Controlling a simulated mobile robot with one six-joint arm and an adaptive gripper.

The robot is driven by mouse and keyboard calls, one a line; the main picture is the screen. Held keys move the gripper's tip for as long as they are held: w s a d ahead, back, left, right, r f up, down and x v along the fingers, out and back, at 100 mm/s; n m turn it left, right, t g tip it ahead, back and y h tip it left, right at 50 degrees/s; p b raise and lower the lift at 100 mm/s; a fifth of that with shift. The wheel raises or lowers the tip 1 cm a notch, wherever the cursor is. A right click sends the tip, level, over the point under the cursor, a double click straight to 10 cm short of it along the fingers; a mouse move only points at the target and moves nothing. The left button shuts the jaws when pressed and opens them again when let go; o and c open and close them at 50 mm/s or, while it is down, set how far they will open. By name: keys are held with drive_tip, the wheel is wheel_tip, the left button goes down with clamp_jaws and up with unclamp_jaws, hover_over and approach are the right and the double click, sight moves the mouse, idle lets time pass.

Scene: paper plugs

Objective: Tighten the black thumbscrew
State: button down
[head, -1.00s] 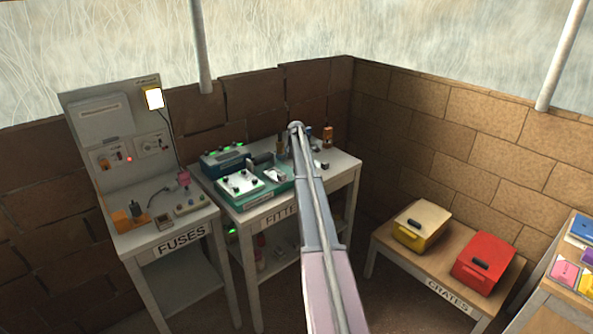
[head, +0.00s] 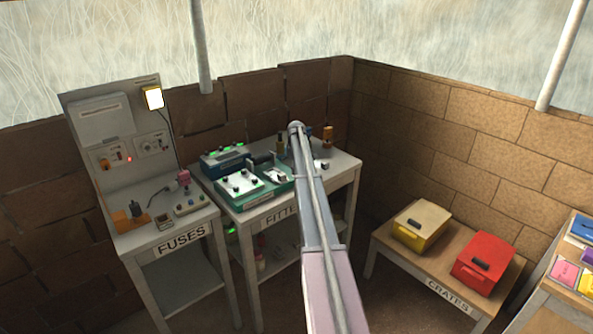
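My arm reaches up the middle of the head view over the right part of the fitting bench (head: 343,168). My gripper is hidden behind my arm or too small to make out, so its state does not show. A white-topped panel with several small black knobs (head: 239,183) sits on the bench's left half. A green tray (head: 277,188) lies beside it, with a dark part and a white part on it. I cannot tell which of the small black pieces is the black thumbscrew.
A blue device (head: 223,160) with green lights stands behind the panel. The fuses table (head: 150,236) is at left. A yellow crate (head: 420,225) and a red crate (head: 483,262) sit on a low bench at right.

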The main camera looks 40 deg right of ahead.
drive_tip(key=m, duration=0.6)
drive_tip(key=shift+m, duration=0.4)
drive_tip(key=m, duration=0.7)
idle(0.3)
drive_tip(key=shift+c, duration=1.8)
unclamp_jaws()
drive_tip(key=shift+r, duration=0.1)
drive_tip(key=shift+r+p, duration=1.95)
drive_tip(key=shift+p, duration=0.1)
